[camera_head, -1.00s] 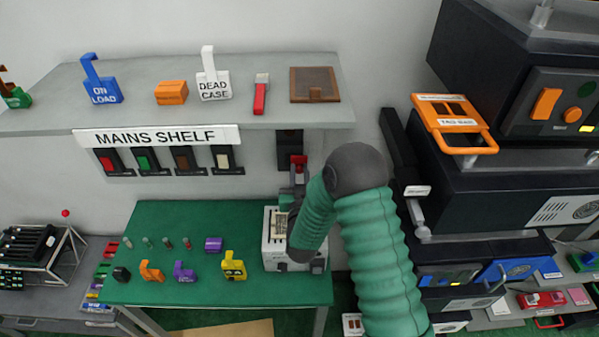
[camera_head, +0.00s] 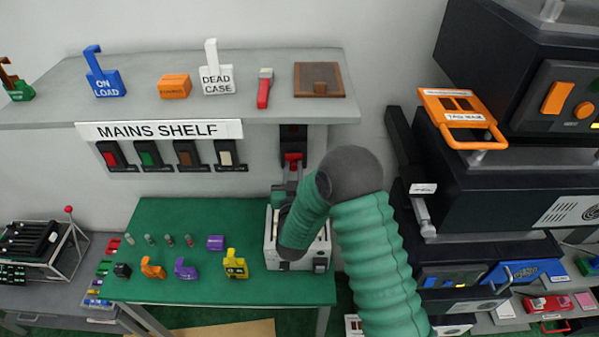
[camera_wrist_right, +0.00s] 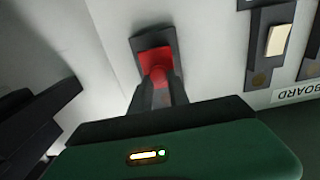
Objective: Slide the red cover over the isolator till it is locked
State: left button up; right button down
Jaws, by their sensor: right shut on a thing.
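The isolator (camera_head: 293,132) is a black upright plate on the wall below the shelf's right end. The red cover (camera_head: 292,160) sits at its lower part. In the right wrist view, the red cover (camera_wrist_right: 155,64) lies against the black plate (camera_wrist_right: 143,42). My right gripper (camera_head: 291,175) is shut on the red cover, its fingers (camera_wrist_right: 157,88) meeting at the red piece's end. My forearm hides part of the wrist in the head view. Whether the cover is locked cannot be told. My left gripper is not in view.
The shelf (camera_head: 130,95) above carries tags and a brown box. Several coloured switches (camera_head: 150,155) line the wall to the left. A white device (camera_head: 283,250) on the green table (camera_head: 180,213) stands below my wrist. Dark cabinets (camera_head: 480,190) stand close at right.

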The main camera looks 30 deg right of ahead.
jog(key=c, duration=1.4)
grip_release()
jog(key=shift+w+a, duration=0.1)
jog(key=shift+w, duration=0.05)
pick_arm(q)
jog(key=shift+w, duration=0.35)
pick_arm(e)
jog(key=shift+o, duration=0.8)
jog(key=shift+w+f, duration=0.1)
jog(key=shift+w, duration=0.1)
jog(key=shift+a, duration=0.1)
pick_arm(q)
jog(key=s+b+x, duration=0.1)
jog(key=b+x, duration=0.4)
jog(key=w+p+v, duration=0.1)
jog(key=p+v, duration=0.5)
jog(key=p, duration=0.1)
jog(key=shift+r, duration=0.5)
pick_arm(e)
jog(key=v, duration=1.6)
jog(key=shift+s, duration=0.35)
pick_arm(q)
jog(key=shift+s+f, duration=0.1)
pick_arm(e)
jog(key=shift+a+f, duration=0.1)
jog(key=shift+f, duration=0.05)
